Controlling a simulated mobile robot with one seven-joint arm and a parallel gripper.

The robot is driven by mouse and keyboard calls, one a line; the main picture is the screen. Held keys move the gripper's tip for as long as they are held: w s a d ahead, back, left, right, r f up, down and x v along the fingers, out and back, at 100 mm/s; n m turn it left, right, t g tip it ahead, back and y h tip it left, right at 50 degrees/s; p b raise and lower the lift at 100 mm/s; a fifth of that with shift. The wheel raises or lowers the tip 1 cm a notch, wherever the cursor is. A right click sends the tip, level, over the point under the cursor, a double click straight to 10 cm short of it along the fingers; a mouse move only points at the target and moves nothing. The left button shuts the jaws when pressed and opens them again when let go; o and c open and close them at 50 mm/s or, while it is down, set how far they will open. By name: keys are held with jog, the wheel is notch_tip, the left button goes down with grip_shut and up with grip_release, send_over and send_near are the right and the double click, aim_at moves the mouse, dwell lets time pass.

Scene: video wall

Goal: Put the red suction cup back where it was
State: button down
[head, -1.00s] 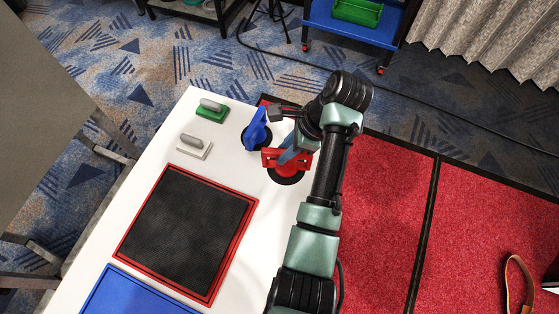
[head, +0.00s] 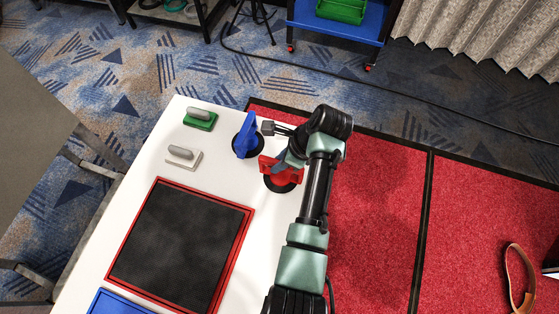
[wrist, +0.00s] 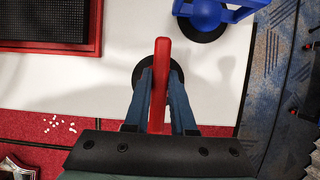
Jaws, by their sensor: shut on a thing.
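The red suction cup (head: 283,178) with its black base stands near the right edge of the white table (head: 222,163). It also shows in the wrist view (wrist: 161,80), its red handle between my two blue-grey fingers. My gripper (wrist: 159,100) is shut on this handle. The black base shows partly behind the fingers; whether it touches the table is hard to tell. The blue suction cup (head: 247,137) stands just beyond it and a little to the left, and also shows in the wrist view (wrist: 212,12).
A red-framed black panel (head: 180,245) lies on the table, with a blue-framed one (head: 117,302) nearer. A green handled block (head: 200,120) and a white handled block (head: 183,157) sit at the far left. Red carpet (head: 375,220) lies to the right.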

jog(key=shift+f, duration=0.2)
jog(key=shift+f, duration=0.15)
jog(key=c, duration=0.8)
grip_release()
jog(key=shift+o, duration=0.2)
